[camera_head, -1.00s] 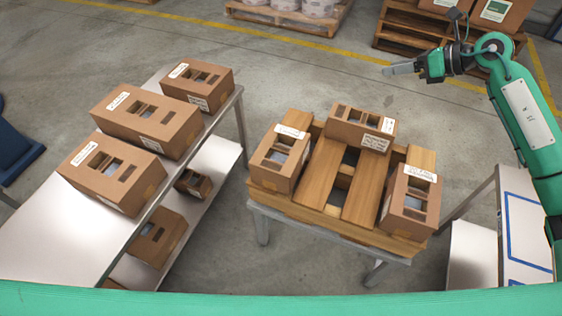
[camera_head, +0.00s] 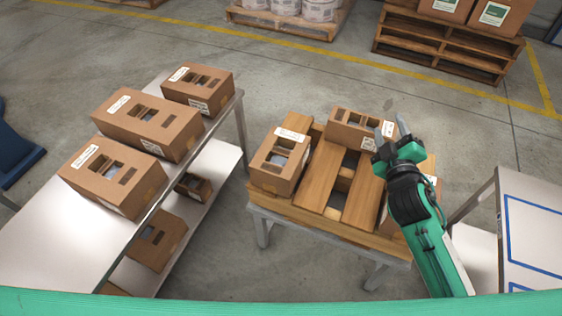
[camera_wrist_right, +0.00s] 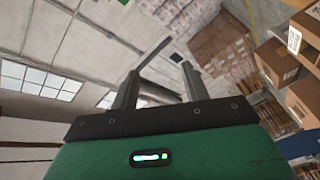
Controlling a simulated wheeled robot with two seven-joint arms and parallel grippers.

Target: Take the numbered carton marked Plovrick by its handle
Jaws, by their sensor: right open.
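Brown cartons with white labels and cut-out openings in their tops stand on two tables; the label print is too small to read, so I cannot tell which is Plovrick. On the middle table are a left carton (camera_head: 280,162), a back carton (camera_head: 350,130) and a right carton (camera_head: 433,182), mostly hidden behind my right arm. The left table holds a far carton (camera_head: 198,90), a middle carton (camera_head: 148,124) and a near carton (camera_head: 112,178). My right gripper (camera_head: 391,130) is open and empty, over the right part of the middle table. Its spread fingers show in the wrist view (camera_wrist_right: 158,85). My left gripper is out of view.
The cartons on the middle table stand on a wooden slatted pallet (camera_head: 322,178). The left table (camera_head: 50,225) has a lower shelf with a small carton (camera_head: 193,186) and a larger one (camera_head: 155,242). A white table (camera_head: 530,220) stands at the right. Floor lies open behind the tables.

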